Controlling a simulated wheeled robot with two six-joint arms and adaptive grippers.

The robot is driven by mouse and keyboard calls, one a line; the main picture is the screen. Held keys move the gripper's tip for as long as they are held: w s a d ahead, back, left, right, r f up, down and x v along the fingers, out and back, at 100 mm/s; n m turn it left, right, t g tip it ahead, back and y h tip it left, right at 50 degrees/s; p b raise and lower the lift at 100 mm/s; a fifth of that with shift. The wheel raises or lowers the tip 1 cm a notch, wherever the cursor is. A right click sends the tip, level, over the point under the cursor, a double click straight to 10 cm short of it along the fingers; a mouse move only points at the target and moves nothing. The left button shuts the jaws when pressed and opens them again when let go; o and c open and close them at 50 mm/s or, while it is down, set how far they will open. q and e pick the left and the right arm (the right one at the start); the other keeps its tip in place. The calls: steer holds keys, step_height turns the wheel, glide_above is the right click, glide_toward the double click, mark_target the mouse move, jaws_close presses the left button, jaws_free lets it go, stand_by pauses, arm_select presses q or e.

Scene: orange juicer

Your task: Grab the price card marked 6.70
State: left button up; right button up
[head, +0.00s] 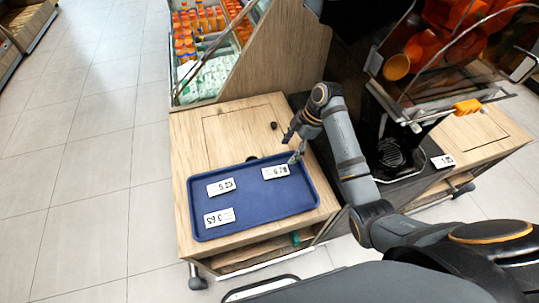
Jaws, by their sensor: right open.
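The price card marked 6.70 (275,172) lies flat in the upper right of a blue tray (262,210) on a wooden cabinet. Two other price cards lie in the tray: one that seems to read 5.23 (221,187) at the left and one at the lower left (219,217) whose digits look upside down. My right gripper (291,149) is open and empty, just above and right of the 6.70 card, with one fingertip close to the card's right end. I cannot tell whether it touches. My left gripper is not in view.
The wooden cabinet (218,145) carries the tray. A bottle display (200,45) stands behind it. The orange juicer (440,45) stands at the right, with another price card (443,161) on the counter beside it. Open tiled floor (80,190) lies to the left.

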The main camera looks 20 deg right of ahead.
mark_target(277, 171)
steer(key=shift+s+a+f, duration=0.1)
steer(key=shift+s+a, duration=0.15)
steer(key=shift+s, duration=0.25)
steer(key=shift+s+a+f, duration=0.1)
steer(key=shift+s+a, duration=0.1)
steer(key=shift+s, duration=0.25)
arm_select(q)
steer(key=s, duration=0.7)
arm_select(e)
steer(key=x, duration=0.2)
steer(key=shift+w+a+f, duration=0.1)
steer(key=shift+a+f, duration=0.05)
steer(key=shift+f, duration=0.2)
steer(key=x, duration=0.2)
steer(key=shift+f+p, duration=0.35)
steer(key=x, duration=0.3)
steer(key=shift+w+a+f, duration=0.1)
steer(key=shift+w+f, duration=0.05)
steer(key=c, duration=1.1)
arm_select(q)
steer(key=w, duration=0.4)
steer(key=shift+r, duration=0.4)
arm_select(e)
steer(key=shift+c, duration=0.2)
